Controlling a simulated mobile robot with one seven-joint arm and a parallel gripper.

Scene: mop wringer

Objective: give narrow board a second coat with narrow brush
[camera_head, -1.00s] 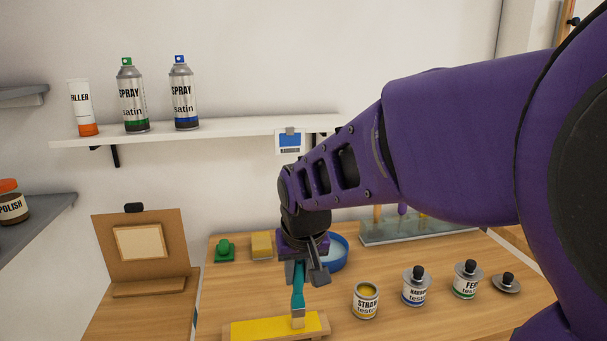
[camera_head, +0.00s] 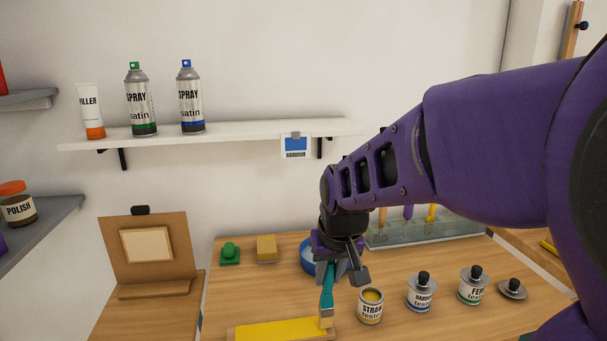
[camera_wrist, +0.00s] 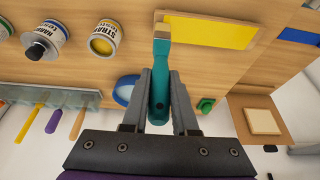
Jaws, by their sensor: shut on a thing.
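The narrow board (camera_head: 272,331) lies at the front of the bench with a yellow top face; it also shows in the wrist view (camera_wrist: 215,32). My gripper (camera_head: 341,270) is shut on the teal handle of the narrow brush (camera_head: 326,289). In the wrist view the brush (camera_wrist: 160,62) sits between the two fingers (camera_wrist: 160,88). The brush points down, its bristles at the board's right end. I cannot tell whether they touch the paint. The open straw tester can (camera_head: 370,308) stands right of the brush with yellow paint inside.
Two closed tester cans (camera_head: 421,294) and a loose lid (camera_head: 512,289) stand to the right. A blue bowl (camera_head: 307,262) is partly behind my gripper. A yellow sponge (camera_head: 266,248) and a green block (camera_head: 230,254) lie at the back left.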

